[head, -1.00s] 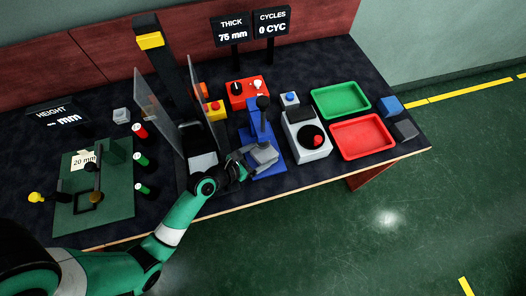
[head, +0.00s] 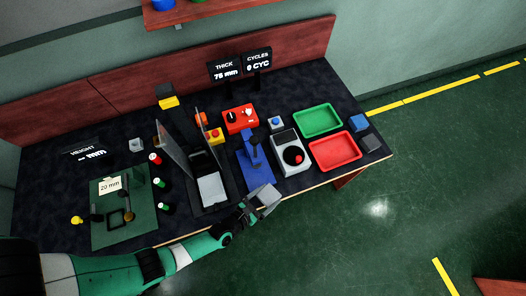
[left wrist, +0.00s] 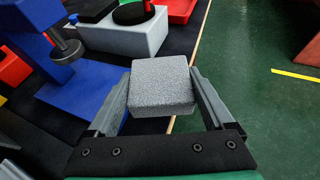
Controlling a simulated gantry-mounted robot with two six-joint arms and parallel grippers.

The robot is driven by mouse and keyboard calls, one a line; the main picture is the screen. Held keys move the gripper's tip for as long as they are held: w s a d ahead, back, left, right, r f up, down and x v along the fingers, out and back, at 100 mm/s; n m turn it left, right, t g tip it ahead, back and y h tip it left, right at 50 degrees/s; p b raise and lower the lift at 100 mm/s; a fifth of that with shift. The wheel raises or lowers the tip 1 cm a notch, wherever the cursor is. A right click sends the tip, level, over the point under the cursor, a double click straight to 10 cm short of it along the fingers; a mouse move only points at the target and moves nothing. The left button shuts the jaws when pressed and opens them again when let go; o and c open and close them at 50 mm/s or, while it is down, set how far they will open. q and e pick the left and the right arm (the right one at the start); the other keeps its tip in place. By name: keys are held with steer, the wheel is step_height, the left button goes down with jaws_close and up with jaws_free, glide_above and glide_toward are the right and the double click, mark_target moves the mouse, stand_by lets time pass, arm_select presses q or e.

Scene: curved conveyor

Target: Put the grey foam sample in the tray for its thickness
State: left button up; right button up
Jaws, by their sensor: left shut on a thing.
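My left gripper (head: 258,203) is shut on the grey foam sample (left wrist: 161,82), a speckled square block held between the two fingers in the left wrist view. In the head view the grey foam sample (head: 269,194) is at the table's front edge, in front of the blue gauge stand (head: 250,174). The green tray (head: 318,122) and the red tray (head: 335,151) stand at the right of the table and look empty. The thickness sign (head: 226,70) reads about 75 mm. My right gripper is not in view.
A grey unit with a black disc (head: 292,155) stands between the blue stand and the red tray. A blue block (head: 358,123) and a dark grey block (head: 371,142) lie right of the trays. A press with clear panels (head: 177,152) stands left of the blue stand.

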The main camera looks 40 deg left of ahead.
arm_select(q)
steer(key=s+d, duration=0.1)
steer(key=d, duration=0.2)
steer(key=s+d, duration=0.1)
steer(key=d, duration=0.1)
steer(key=shift+s+d+f, duration=0.1)
steer(key=shift+s+d, duration=0.1)
steer(key=shift+s, duration=0.1)
steer(key=shift+f, duration=0.1)
